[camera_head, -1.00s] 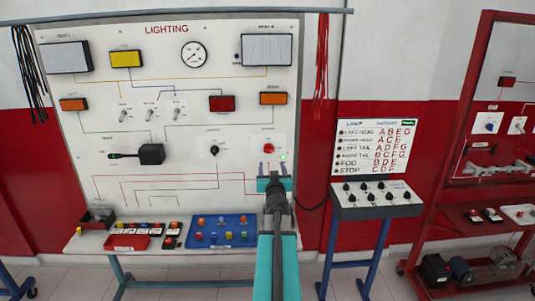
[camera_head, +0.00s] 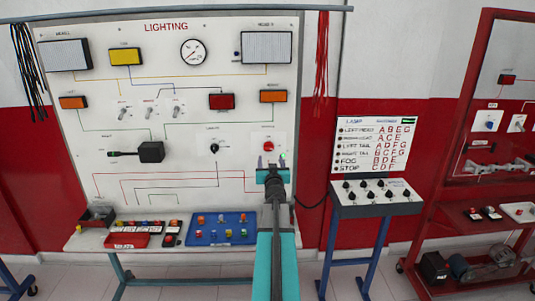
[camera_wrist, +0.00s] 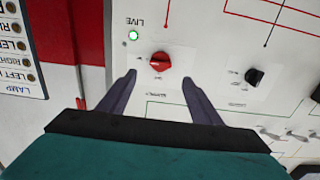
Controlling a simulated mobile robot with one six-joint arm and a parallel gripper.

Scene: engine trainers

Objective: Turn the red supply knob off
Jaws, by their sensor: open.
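The red supply knob (camera_head: 268,146) sits on a small white plate at the lower right of the LIGHTING board. In the wrist view the red knob (camera_wrist: 160,62) is upside down, ahead of and between my open fingertips, apart from both. A green lamp (camera_wrist: 133,35) marked LIVE glows beside it; it also shows lit in the head view (camera_head: 282,156). My gripper (camera_head: 272,163) is open and empty, just below the knob in the head view. In the wrist view my gripper (camera_wrist: 158,77) has one dark finger on each side of the knob.
A black knob (camera_head: 214,147) is on the board left of the red one. A blue tray (camera_head: 190,240) and a red tray (camera_head: 115,241) lie on the bench below. A switch box (camera_head: 376,208) and lamp chart stand at right. Red cables (camera_head: 321,60) hang beside the board.

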